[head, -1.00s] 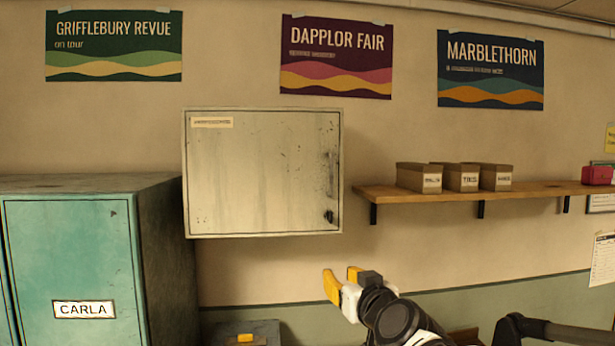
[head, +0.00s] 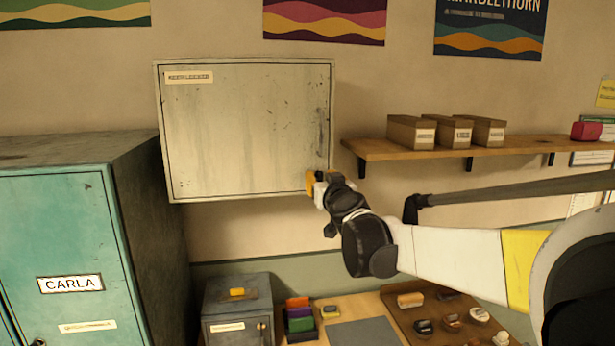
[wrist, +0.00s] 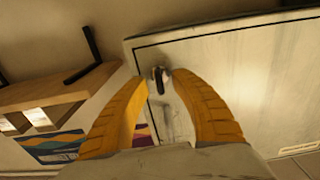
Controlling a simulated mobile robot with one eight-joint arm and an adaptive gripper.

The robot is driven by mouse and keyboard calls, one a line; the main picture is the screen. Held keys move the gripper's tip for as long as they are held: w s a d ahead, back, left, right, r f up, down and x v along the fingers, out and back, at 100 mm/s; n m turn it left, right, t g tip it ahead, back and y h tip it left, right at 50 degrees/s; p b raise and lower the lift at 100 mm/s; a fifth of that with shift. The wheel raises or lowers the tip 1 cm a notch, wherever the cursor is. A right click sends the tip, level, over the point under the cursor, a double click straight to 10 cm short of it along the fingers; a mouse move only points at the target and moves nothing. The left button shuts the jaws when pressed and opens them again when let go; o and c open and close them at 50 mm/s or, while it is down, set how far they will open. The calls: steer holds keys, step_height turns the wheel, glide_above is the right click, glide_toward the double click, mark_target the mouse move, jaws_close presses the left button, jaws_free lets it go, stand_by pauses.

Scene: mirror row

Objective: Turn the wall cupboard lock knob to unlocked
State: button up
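The wall cupboard (head: 245,130) is a pale, worn metal box with a shut door, on the wall left of the shelf. Its dark lock knob (wrist: 158,78) shows in the wrist view near the door's edge; in the head view my gripper hides it. My gripper (head: 312,183) is at the door's lower right corner. In the wrist view its two yellow fingers (wrist: 157,82) are apart, with the knob between the fingertips and a visible gap on each side. I cannot tell how deep the fingertips reach around it.
A wooden shelf (head: 480,146) with small boxes (head: 450,132) is right of the cupboard. A teal locker (head: 60,230) labelled CARLA stands at lower left. Below are a grey box (head: 237,308) and a table (head: 345,310) with small items. Wall is bare just below the cupboard.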

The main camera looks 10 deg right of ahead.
steer(key=shift+w, duration=0.35)
jaws_close()
steer(key=shift+s, duration=0.1)
